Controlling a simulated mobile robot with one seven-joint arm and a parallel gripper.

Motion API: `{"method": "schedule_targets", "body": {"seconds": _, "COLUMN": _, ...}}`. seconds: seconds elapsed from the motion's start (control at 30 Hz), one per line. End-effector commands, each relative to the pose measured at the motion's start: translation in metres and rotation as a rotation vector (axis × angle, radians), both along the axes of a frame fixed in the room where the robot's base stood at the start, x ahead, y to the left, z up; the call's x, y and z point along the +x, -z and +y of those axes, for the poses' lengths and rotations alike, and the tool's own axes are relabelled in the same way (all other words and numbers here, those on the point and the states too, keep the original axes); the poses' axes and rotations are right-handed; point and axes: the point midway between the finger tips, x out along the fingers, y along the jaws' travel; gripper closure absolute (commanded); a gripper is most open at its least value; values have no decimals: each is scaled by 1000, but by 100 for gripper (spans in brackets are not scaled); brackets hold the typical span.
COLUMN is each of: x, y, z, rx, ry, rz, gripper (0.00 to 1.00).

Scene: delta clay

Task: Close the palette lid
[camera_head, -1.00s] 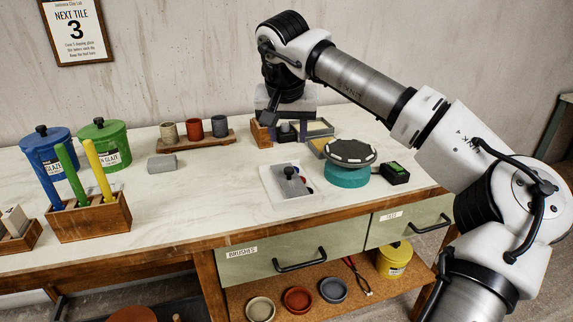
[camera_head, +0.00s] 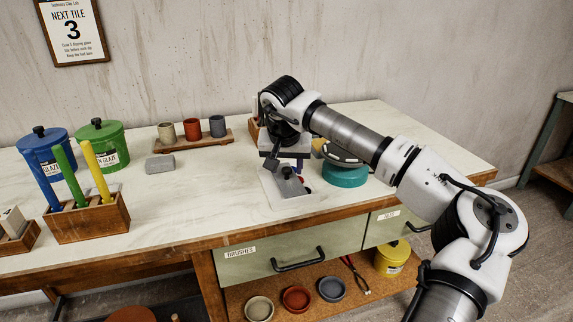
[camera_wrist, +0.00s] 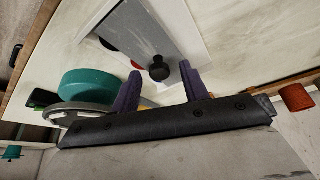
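The palette is a shallow white tray (camera_head: 278,200) near the front edge of the bench, with a grey lid (camera_head: 291,187) partly covering it. The lid carries a dark knob (camera_head: 287,172). Coloured wells show uncovered along its right side. In the wrist view, the grey lid (camera_wrist: 138,32), its black knob (camera_wrist: 158,71) and a red well (camera_wrist: 136,65) also show. My gripper (camera_wrist: 161,78) is open, with its two purple fingers apart. The knob appears between the fingertips in the wrist view, with gaps on both sides. In the head view, my gripper (camera_head: 285,164) is just above and behind the knob.
A teal turntable (camera_head: 345,175) stands close to the right of the palette. A grey block (camera_head: 160,164) and a wooden rack (camera_head: 186,144) with three cups stand to the left. A brush holder (camera_head: 90,220) is farther left. Bare bench lies left of the palette.

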Motion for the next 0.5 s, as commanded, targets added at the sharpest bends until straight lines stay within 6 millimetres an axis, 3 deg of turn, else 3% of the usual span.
{"method": "schedule_targets", "body": {"seconds": 0.03, "x": 0, "y": 0, "z": 0, "rx": 0, "ry": 0, "rz": 0, "gripper": 60}}
{"method": "schedule_targets", "body": {"seconds": 0.33, "x": 0, "y": 0, "z": 0, "rx": 0, "ry": 0, "rz": 0, "gripper": 100}}
{"method": "schedule_targets", "body": {"seconds": 0.5, "x": 0, "y": -1, "z": 0, "rx": 0, "ry": 0, "rz": 0, "gripper": 100}}
